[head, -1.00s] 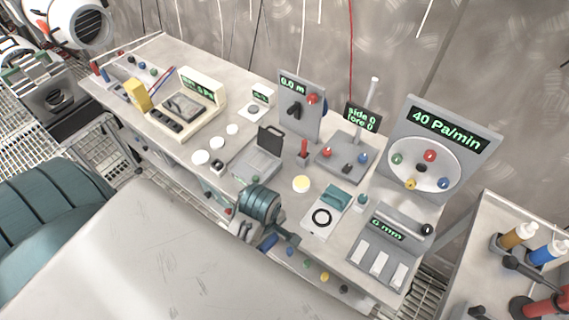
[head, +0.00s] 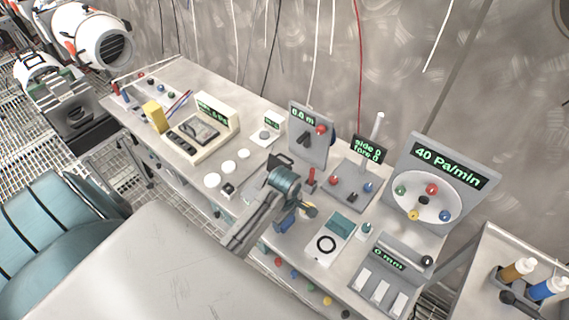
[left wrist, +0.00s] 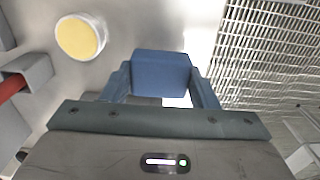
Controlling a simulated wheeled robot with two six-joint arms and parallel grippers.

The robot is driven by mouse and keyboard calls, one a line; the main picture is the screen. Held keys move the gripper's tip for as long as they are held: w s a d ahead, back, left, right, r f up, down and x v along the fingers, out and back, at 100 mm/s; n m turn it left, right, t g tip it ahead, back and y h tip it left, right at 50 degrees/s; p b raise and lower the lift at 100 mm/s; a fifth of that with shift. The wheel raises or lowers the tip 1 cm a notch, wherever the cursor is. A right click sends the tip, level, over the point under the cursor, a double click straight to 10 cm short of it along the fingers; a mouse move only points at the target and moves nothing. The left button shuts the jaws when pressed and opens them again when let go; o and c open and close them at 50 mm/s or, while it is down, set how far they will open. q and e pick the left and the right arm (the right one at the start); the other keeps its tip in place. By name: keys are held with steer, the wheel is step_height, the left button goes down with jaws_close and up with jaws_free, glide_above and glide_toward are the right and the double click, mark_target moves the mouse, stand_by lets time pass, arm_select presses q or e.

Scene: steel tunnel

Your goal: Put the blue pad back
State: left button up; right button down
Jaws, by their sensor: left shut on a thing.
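The blue pad (left wrist: 162,74) is a small block held between the two blue-grey fingers of my left gripper (left wrist: 162,88) in the left wrist view. In the head view my left gripper (head: 287,222) shows small and partly behind my own arm, above the front part of the console; a blue patch shows there, but I cannot tell pad from fingers. The pad looks held clear of the surface, though its height is hard to tell. A round white holder with a yellow top (left wrist: 80,37) lies up and left of the pad in the left wrist view. My right gripper is not in view.
A side table with bottles (head: 517,269) stands right. Cables hang behind.

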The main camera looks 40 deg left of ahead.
mark_target(285, 224)
arm_select(q)
step_height(285, 224, down, 2)
steer(key=shift+s+f+p, duration=0.1)
steer(key=shift+p, duration=0.45)
steer(key=shift+f, duration=0.5)
steer(key=o, duration=0.8)
steer(key=shift+f, duration=0.1)
steer(key=shift+o, duration=0.4)
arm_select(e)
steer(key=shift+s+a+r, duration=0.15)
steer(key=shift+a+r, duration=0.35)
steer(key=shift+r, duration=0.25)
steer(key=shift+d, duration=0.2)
